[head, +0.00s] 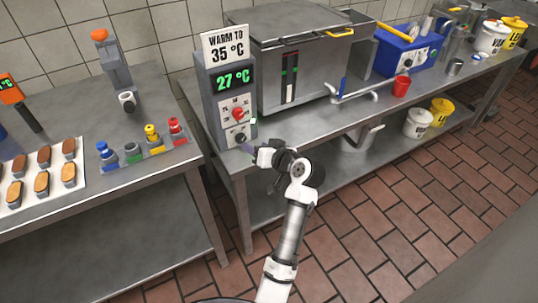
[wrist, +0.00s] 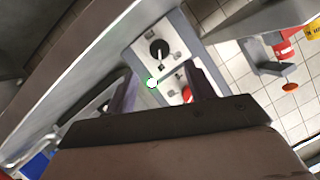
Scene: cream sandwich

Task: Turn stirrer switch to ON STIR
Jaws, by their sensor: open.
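The grey control box (head: 212,105) stands at the left end of the right-hand bench. It has a green 27 °C display (head: 235,79), a red knob (head: 238,114) and, below it, a black knob (head: 240,138). The labels are too small to read, so I cannot tell which setting either knob shows. My gripper (head: 247,149) is just in front of the box's lower part. In the wrist view its open fingers (wrist: 163,88) are empty. The black knob (wrist: 159,49) lies beyond the fingertips, apart from them, and the red knob (wrist: 187,95) is partly hidden by a finger.
A large steel vat (head: 305,65) stands right of the box, with a tap (head: 352,94) and a red cup (head: 401,86). A "WARM TO 35 °C" sign (head: 225,45) tops the box. Open floor lies at right.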

